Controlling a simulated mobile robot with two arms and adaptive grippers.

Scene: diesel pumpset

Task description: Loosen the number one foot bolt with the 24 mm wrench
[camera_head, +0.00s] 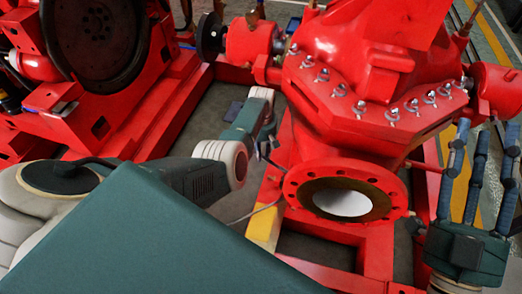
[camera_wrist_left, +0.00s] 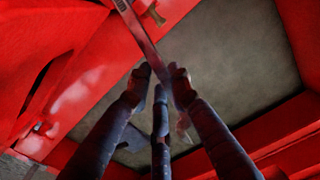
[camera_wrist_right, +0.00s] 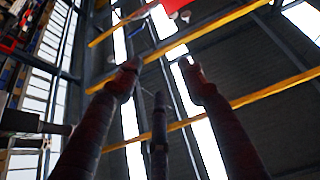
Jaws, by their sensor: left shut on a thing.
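My left gripper (camera_head: 268,138) reaches down beside the red pump in the head view, its fingers partly hidden. In the left wrist view its fingers (camera_wrist_left: 160,78) are shut on a long, thin metal wrench (camera_wrist_left: 138,32), which runs up to the top edge. A small brownish bolt (camera_wrist_left: 153,14) stands on the red frame close beside the wrench's upper part. The wrench's far end is cut off, so I cannot tell whether it sits on a bolt. My right gripper (camera_head: 470,185) points upward with fingers spread and empty. Its fingers (camera_wrist_right: 160,75) show apart in the right wrist view.
The red pump (camera_head: 340,110) with its open round flange (camera_head: 290,190) stands between my grippers. The red engine (camera_head: 30,60) is at the left. Red base rails (camera_wrist_left: 292,125) surround a grey floor gap (camera_wrist_left: 235,60). A yellow-marked rail end (camera_head: 263,225) lies below.

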